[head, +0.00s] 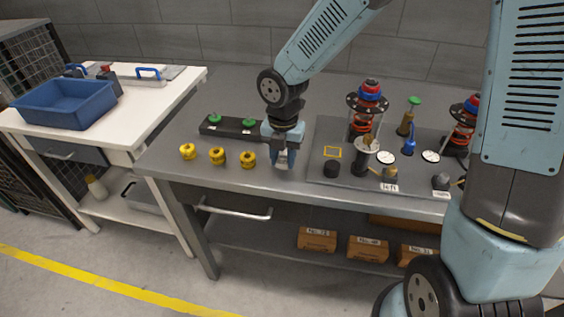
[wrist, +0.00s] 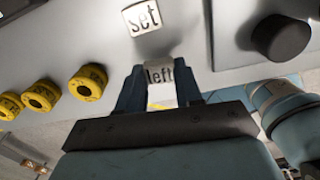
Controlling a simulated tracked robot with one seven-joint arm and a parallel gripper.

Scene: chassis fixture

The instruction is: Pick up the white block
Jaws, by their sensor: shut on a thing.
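My gripper (head: 284,162) is low over the near part of the grey workbench, between the yellow rings and the fixture plate. A second white piece (wrist: 141,16) marked "set" lies on the bench just beyond the gripper in the wrist view.
Several yellow rings (head: 218,156) lie left of my gripper. A dark holder with green knobs (head: 232,127) stands behind them. To the right, the fixture plate (head: 318,165) carries a black cylinder (head: 331,170) and spring assemblies (head: 367,105). A blue bin (head: 66,108) sits on the left white table.

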